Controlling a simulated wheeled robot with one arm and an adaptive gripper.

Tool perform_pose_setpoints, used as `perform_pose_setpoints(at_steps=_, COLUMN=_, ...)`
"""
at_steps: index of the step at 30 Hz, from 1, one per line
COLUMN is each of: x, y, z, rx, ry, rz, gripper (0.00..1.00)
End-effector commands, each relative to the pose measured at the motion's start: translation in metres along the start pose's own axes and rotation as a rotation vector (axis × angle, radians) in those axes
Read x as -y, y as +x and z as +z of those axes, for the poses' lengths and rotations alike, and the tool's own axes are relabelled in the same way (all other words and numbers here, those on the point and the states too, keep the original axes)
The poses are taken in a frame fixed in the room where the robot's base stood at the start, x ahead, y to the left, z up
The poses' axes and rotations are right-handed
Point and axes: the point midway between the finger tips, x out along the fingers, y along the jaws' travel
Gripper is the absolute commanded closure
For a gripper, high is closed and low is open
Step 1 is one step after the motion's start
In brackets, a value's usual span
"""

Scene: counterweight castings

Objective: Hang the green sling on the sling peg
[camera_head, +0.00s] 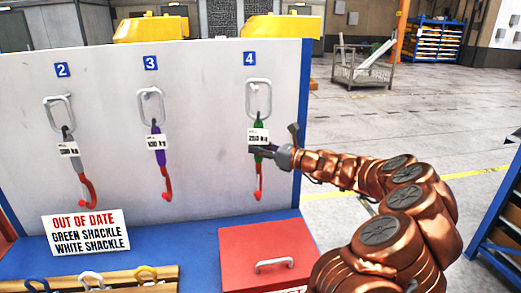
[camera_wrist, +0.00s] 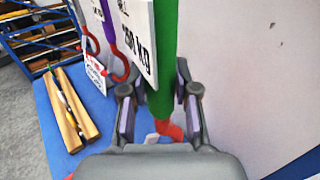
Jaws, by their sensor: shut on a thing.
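The green sling (camera_head: 258,126) is upright at the pale peg (camera_head: 258,97) under number 4. It has a white weight tag (camera_head: 259,137) and a red hook (camera_head: 258,182) at its lower end. Its top meets the lower part of the peg; I cannot tell whether the peg carries it. My gripper (camera_head: 268,151) comes from the right and is shut on the green sling just below the tag. In the wrist view the fingers (camera_wrist: 160,103) stand either side of the green strap (camera_wrist: 167,60), and the tag partly covers it.
A grey sling (camera_head: 78,170) and a purple sling (camera_head: 158,158) hang under numbers 2 and 3. Below stand an out-of-date sign (camera_head: 86,232), a red box (camera_head: 262,244) and a wooden rack (camera_head: 150,286) with shackles. A blue shelf (camera_head: 497,225) is at right; floor between is open.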

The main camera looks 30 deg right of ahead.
Motion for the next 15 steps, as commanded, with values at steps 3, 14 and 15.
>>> perform_pose_setpoints(at_steps=3, x=0.004, y=0.003, z=0.002, rx=0.003, ry=-0.002, rz=-0.001, gripper=1.00)
perform_pose_setpoints(at_steps=14, x=0.016, y=0.012, z=0.001, rx=0.003, ry=-0.003, rz=-0.004, gripper=1.00)
perform_pose_setpoints(at_steps=15, x=0.017, y=0.013, z=0.001, rx=0.003, ry=-0.003, rz=-0.004, gripper=1.00)
